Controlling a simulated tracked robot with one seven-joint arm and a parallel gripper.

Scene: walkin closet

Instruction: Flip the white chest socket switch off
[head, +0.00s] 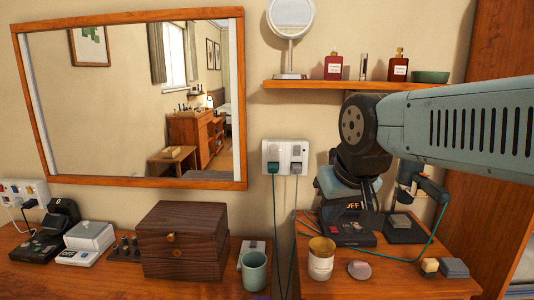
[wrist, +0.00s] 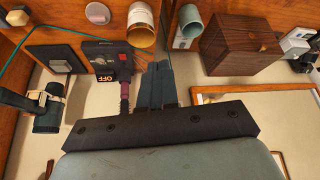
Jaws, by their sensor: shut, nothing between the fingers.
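A white double socket (head: 285,157) is on the wall above the gap between two wooden tops, with a green plug and a grey plug in it. Its small switches are too small to read. A second white socket strip (head: 22,193) is on the wall at the far left. I cannot tell which one is the chest socket. My gripper (wrist: 160,85) is shut and empty in the wrist view, beside a dark box marked OFF (wrist: 105,70). In the head view my arm hides the fingertips.
The right top holds a candle jar (head: 320,260), a round pink disc (head: 359,269) and a dark pad (head: 405,228). A wooden box (head: 181,243) and mug (head: 254,271) stand on the left top. A shelf (head: 340,86) is above; cords hang below the socket.

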